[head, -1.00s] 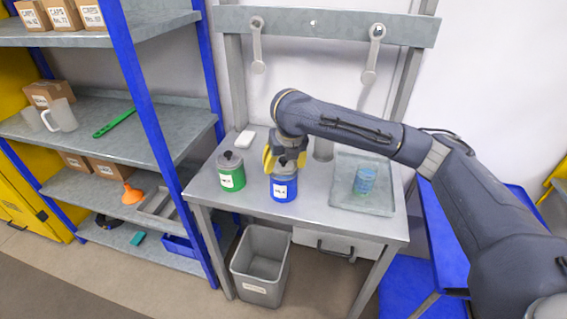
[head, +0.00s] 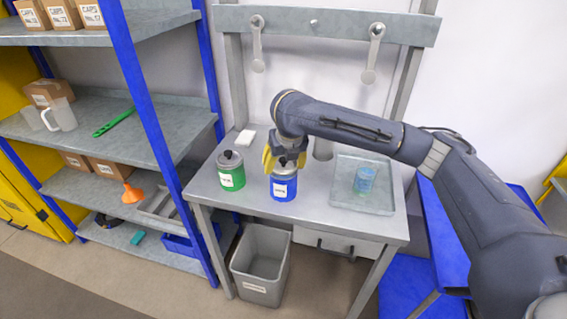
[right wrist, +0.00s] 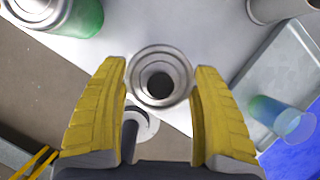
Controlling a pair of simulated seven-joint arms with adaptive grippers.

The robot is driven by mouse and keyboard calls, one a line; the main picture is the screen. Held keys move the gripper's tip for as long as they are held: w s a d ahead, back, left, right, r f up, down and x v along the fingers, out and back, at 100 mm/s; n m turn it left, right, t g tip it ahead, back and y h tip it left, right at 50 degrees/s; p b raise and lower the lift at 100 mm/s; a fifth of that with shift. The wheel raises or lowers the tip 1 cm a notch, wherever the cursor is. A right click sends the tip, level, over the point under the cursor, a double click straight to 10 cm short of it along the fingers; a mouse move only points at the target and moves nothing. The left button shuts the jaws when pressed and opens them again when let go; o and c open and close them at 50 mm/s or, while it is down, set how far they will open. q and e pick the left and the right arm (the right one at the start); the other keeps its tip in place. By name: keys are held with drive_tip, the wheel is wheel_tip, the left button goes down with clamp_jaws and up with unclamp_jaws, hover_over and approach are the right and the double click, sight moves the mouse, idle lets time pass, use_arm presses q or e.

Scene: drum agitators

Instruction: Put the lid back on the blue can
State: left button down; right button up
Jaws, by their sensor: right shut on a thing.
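The blue can (head: 284,188) stands upright on the grey bench, with a white label on its front. My right gripper (head: 285,164) is directly above it, pointing down, with yellow fingers on both sides of a grey lid with a dark knob (head: 286,169). In the right wrist view the round lid (right wrist: 161,76) sits between the fingertips of the right gripper (right wrist: 160,82). The lid is at the can's mouth; I cannot tell whether it rests fully on the rim. The blue can's body is hidden in the wrist view. My left gripper is not in view.
A green can (head: 231,175) with its own lid stands left of the blue can. A grey tray (head: 362,204) holding a bluish beaker (head: 365,179) is at the right. A small white block (head: 245,138) lies behind. A grey bin (head: 261,262) stands below the bench front.

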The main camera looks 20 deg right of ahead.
idle(0.4)
drive_tip(key=o, duration=1.2)
drive_tip(key=shift+c, duration=0.2)
drive_tip(key=shift+r, duration=3.5)
drive_tip(key=shift+c, duration=0.2)
clamp_jaws()
